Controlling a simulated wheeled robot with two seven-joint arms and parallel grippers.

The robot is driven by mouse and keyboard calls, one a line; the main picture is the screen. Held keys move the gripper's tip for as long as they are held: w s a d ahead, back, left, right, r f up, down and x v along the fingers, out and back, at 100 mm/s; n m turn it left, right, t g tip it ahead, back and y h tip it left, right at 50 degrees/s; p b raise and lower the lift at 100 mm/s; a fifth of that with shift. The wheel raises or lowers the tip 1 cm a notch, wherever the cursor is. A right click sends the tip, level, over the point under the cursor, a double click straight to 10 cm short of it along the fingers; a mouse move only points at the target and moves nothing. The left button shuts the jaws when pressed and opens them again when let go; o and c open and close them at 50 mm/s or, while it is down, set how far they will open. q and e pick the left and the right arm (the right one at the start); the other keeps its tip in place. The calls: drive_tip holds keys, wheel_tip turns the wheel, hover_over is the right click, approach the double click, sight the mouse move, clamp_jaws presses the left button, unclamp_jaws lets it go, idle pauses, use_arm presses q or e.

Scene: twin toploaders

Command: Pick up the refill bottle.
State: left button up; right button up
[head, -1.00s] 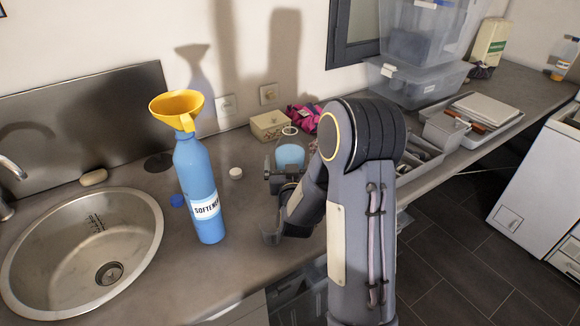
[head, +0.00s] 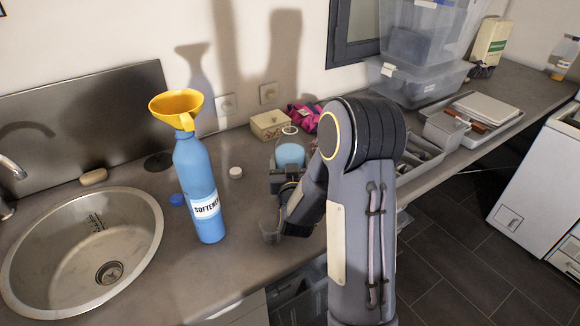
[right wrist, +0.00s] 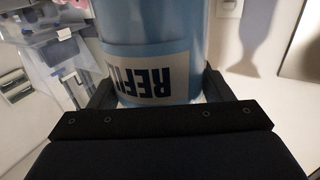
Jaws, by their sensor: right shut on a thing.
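My left gripper is not in view.
A white cap (head: 235,172) and a blue cap (head: 176,199) lie near the softener bottle. A sink (head: 143,235) is at left; a small box (head: 268,126) and pink cloth (head: 303,118) are behind.

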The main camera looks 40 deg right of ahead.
sight(292, 135)
drive_tip(key=shift+r, duration=0.25)
drive_tip(key=shift+r, duration=0.65)
drive_tip(key=s+a+r, duration=0.1)
drive_tip(key=r, duration=0.1)
drive_tip(key=s+r, duration=0.2)
drive_tip(key=r, duration=0.1)
drive_tip(key=s+a+r, duration=0.1)
drive_tip(key=r, duration=0.2)
drive_tip(key=shift+s+a, duration=0.25)
drive_tip(key=shift+a, duration=0.1)
drive_tip(key=s+a+r, duration=0.3)
drive_tip(key=s+a, duration=0.1)
drive_tip(key=s, duration=0.3)
drive_tip(key=shift+s+a+r+p, duration=0.2)
drive_tip(key=shift+s+p, duration=0.1)
drive_tip(key=shift+p, duration=0.15)
